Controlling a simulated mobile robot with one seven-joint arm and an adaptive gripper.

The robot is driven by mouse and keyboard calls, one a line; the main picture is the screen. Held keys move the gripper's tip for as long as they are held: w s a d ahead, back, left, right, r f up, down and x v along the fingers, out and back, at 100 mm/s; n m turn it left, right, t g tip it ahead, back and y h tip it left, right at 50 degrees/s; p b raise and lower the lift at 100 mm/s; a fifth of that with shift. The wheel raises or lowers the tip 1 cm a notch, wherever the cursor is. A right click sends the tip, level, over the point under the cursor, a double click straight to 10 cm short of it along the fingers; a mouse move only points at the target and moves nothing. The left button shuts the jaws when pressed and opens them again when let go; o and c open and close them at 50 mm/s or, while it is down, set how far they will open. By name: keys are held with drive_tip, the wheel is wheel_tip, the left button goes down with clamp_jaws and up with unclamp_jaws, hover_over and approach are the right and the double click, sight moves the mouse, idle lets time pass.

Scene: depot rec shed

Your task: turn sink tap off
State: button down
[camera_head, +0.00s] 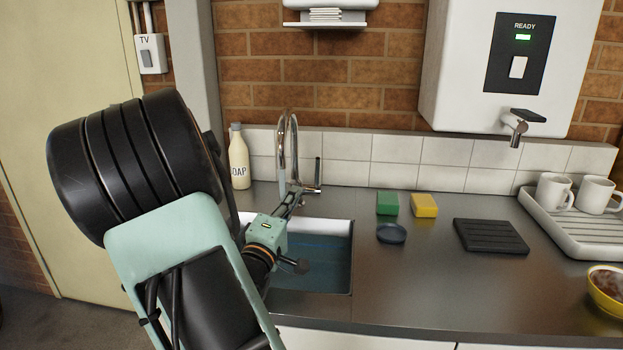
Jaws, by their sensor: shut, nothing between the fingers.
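The sink tap (283,150) is a chrome gooseneck at the back of the sink. Its upright side lever (318,173) stands on the right of the tap base. The sink (335,275) below has a blue-looking basin, partly hidden by my arm. I cannot tell whether the fingertips touch the tap.
A soap bottle (239,160) stands left of the tap. A green sponge (387,203), a yellow sponge (424,205), a dark round dish (391,233) and a black ridged mat (490,236) lie on the counter (420,280). A drainer (570,232) with white mugs is at right.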

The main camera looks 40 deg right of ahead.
sight(317, 166)
drive_tip(key=shift+n+h, duration=0.3)
drive_tip(key=shift+n, duration=0.1)
drive_tip(key=x, duration=0.3)
drive_tip(key=b+x, duration=0.1)
drive_tip(key=x, duration=0.6)
drive_tip(key=shift+s+d+f, duration=0.3)
drive_tip(key=shift+s+f, duration=0.1)
drive_tip(key=shift+d, duration=0.1)
drive_tip(key=shift+r, duration=0.1)
drive_tip(key=shift+w+d+r+p, duration=0.65)
drive_tip(key=shift+w+d+p, duration=0.2)
drive_tip(key=shift+p, duration=0.2)
drive_tip(key=shift+s, duration=0.15)
